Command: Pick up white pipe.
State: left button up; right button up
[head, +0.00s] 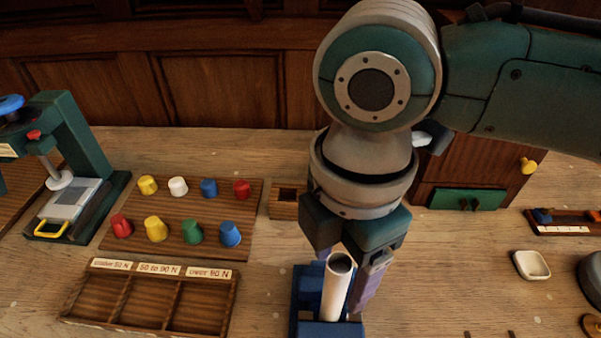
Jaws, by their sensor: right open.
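The white pipe (336,289) stands in a blue holder (331,328), its open end facing up and its lower part hidden in the holder. My right gripper (350,275) points down over it from the right arm. Its fingers are open on either side of the pipe's upper end, one at the left and one at the right. I cannot tell whether a finger touches the pipe. My left gripper is not in view.
A wooden board (207,207) with several coloured caps lies left. A three-compartment tray (150,300) stands in front of it. A green press (85,160) stands far left. A cabinet (470,165) stands behind right. A small white dish (531,265) lies right.

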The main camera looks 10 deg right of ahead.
aim_at(333, 297)
jog(key=shift+w+f, duration=0.15)
jog(key=shift+f, duration=1.7)
grip_shut()
